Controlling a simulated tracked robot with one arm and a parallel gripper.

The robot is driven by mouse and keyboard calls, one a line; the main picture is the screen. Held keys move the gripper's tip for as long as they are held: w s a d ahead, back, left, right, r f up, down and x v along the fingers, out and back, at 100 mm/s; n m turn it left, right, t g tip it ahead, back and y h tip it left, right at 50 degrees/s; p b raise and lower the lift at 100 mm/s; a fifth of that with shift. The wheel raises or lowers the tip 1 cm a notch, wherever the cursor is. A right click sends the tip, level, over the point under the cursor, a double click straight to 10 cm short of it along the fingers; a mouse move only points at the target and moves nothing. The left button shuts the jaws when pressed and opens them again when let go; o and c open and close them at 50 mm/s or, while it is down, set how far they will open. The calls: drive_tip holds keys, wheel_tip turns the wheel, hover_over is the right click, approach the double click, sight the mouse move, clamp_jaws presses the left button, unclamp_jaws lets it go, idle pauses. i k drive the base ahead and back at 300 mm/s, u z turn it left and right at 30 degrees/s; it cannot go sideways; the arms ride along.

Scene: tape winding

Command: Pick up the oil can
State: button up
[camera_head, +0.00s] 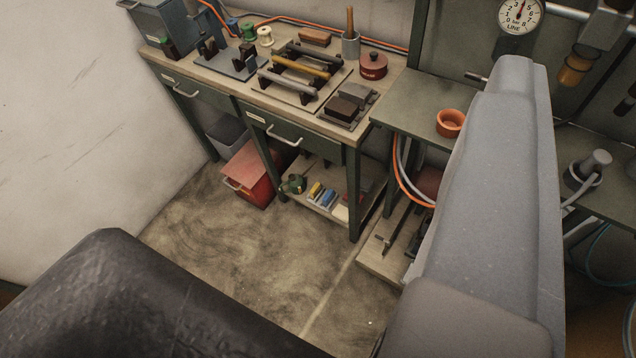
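I cannot tell for sure which thing is the oil can. A round dark red can (373,66) with a small knob on its lid stands upright at the right end of the wooden workbench (345,131). A small green, rounded thing (293,184) sits on the low shelf under that bench; it is too small to make out. My gripper does not show. A large grey part, which looks like my arm, fills the right middle and hides part of the side bench.
The workbench holds spools, rollers, dark blocks and a grey cup (351,44) with a brush. A red box (249,173) stands on the floor beneath. A side bench (415,122) carries an orange ring (450,123). The floor (240,250) in front is clear. A black shape covers the lower left.

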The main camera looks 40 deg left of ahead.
sight(295, 182)
drive_tip(key=k, duration=0.95)
drive_tip(key=u, duration=0.45)
drive_tip(key=i, duration=1)
drive_tip(key=z, duration=0.05)
